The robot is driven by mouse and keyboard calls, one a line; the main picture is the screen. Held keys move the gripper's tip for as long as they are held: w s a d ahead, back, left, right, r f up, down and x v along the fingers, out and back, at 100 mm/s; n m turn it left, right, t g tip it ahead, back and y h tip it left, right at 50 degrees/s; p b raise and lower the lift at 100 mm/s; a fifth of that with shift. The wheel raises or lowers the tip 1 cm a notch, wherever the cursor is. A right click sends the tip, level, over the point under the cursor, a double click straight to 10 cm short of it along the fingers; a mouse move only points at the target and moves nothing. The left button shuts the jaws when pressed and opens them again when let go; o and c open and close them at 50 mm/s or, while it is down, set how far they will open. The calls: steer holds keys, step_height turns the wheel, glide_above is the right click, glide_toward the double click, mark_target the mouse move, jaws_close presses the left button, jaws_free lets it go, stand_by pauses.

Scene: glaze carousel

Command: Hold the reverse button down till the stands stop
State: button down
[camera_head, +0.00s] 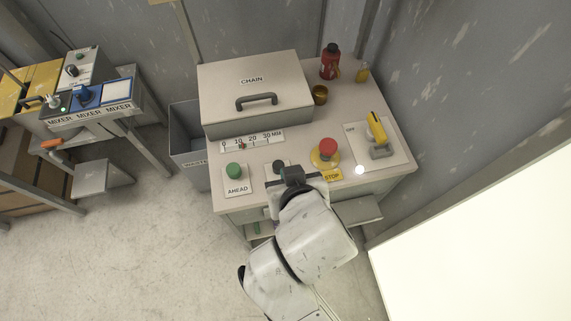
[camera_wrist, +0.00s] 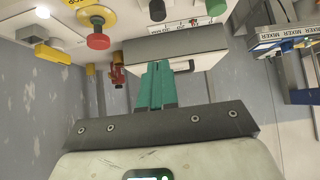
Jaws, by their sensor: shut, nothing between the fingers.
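The dark button (camera_head: 279,166) stands on the panel between the green AHEAD button (camera_head: 233,171) and the red STOP button (camera_head: 327,147). Its label is covered by my gripper (camera_head: 287,172), so I cannot read whether it is the reverse one. In the wrist view the dark button (camera_wrist: 157,10) is at the top edge. There my gripper (camera_wrist: 157,66) shows teal fingers shut together and empty, with a gap in the picture between their tips and the button. I see no contact, and cannot judge the depth. The stands are not in view.
The CHAIN box (camera_head: 255,87) with its handle stands behind the buttons, above a scale strip (camera_head: 252,139). At right are a yellow switch handle (camera_head: 376,128) marked OFF and a bright white lamp (camera_head: 359,170). A red bottle (camera_head: 330,62) stands at the back. A grey waste bin (camera_head: 187,143) is at left.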

glide_above(279, 165)
steer(key=s, duration=0.3)
step_height(279, 165, down, 7)
steer(key=f, duration=0.1)
steer(key=d+f+p, duration=0.1)
steer(key=shift+w+f, duration=0.1)
steer(key=shift+f, duration=0.95)
steer(key=shift+f, duration=0.1)
